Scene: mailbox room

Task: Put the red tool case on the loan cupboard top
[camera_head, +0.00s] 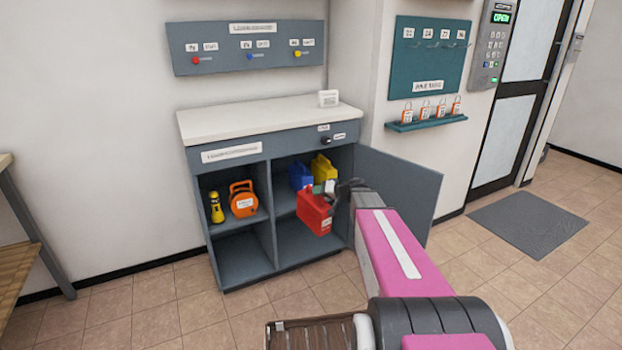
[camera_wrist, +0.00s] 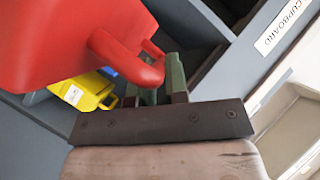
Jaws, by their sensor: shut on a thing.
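The red tool case (camera_head: 314,210) hangs from my gripper (camera_head: 333,187) at the open front of the loan cupboard (camera_head: 232,229). In the wrist view the red tool case (camera_wrist: 70,38) fills the upper left, and its handle runs to the jaws of my gripper (camera_wrist: 162,85). The gripper is shut on that handle. The pale cupboard top (camera_head: 257,118) is higher than the case and mostly bare. The case overlaps the right compartment in the head view; I cannot tell whether any of it is still inside.
A blue case (camera_head: 299,176) and a yellow case (camera_head: 323,167) stand on the right shelf. An orange reel (camera_head: 243,199) and a yellow torch (camera_head: 216,207) stand on the left. The open door (camera_head: 402,187) is beside my arm. A small white box (camera_head: 328,98) stands at the top's right back.

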